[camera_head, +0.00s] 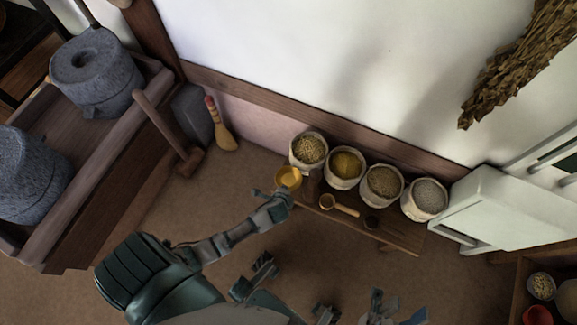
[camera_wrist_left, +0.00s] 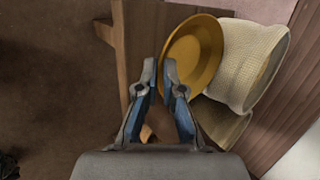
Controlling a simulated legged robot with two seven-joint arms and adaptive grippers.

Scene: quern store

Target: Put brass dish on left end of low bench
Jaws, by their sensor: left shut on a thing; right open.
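The brass dish (camera_head: 289,176) is a round yellow bowl at the left end of the low bench (camera_head: 401,237). My left gripper (camera_head: 281,191) is shut on its near rim. In the left wrist view, the fingers (camera_wrist_left: 158,78) pinch the rim of the dish (camera_wrist_left: 198,52), which looks tilted. The dish lies over the bench's end board (camera_wrist_left: 140,42), close beside a pale sack (camera_wrist_left: 245,62). I cannot tell whether it touches the bench top. My right gripper (camera_head: 397,308) is open and empty at the bottom edge of the head view, apart from the bench.
Several grain sacks (camera_head: 382,182) line the back of the bench. A brush (camera_head: 222,130) and a mallet (camera_head: 170,135) stand at left. Floor before the bench is clear.

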